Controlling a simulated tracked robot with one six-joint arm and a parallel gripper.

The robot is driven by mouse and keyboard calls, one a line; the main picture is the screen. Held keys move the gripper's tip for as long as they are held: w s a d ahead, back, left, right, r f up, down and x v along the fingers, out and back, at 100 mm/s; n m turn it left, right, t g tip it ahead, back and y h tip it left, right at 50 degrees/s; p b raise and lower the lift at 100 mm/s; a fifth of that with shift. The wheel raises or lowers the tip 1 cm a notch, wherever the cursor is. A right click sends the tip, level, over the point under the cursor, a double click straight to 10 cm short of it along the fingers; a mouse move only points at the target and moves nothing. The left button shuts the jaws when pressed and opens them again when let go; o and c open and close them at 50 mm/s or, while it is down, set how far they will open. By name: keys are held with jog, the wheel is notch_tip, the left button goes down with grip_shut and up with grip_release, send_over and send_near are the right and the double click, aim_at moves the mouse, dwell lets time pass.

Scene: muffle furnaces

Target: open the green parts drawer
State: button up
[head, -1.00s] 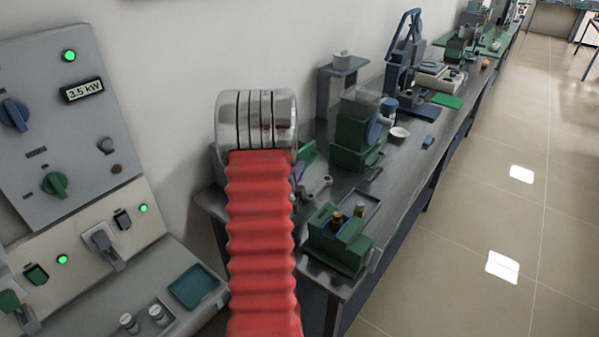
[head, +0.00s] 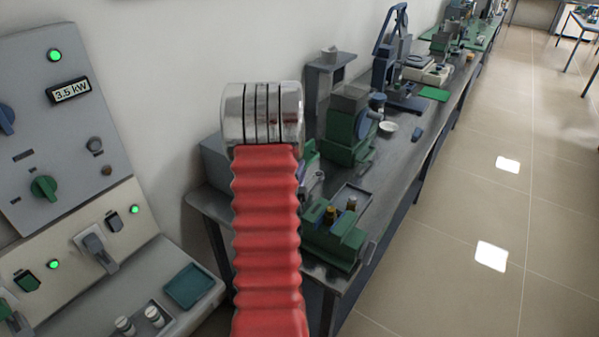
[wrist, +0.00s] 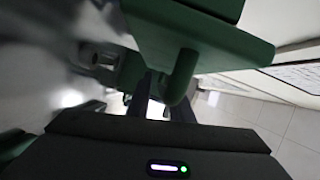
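In the head view a small green cabinet (head: 335,243) stands at the near end of the long bench, with a tray and small brown-topped bottles on top. The red sleeve of my arm covers its left side. In the wrist view a large green body (wrist: 205,35) fills the top, with a rounded green handle (wrist: 183,77) hanging from it. I take this to be the drawer's front, but cannot be sure. My gripper (wrist: 148,98) shows as dark fingers just left of the handle, apparently apart from it. Its opening is unclear. The head view hides it behind my arm.
A grey furnace panel (head: 45,120) with green lamps and knobs stands at left. A teal tray (head: 190,286) lies on its ledge. A green machine (head: 350,130) and a white dish (head: 388,127) stand farther along the bench. The tiled floor (head: 470,215) at right is clear.

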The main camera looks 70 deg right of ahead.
jog(key=shift+o, duration=1)
jog(key=shift+r, duration=0.1)
jog(key=s+a, duration=0.1)
jog(key=a, duration=0.8)
jog(key=shift+a+r, duration=0.3)
jog(key=shift+r, duration=0.05)
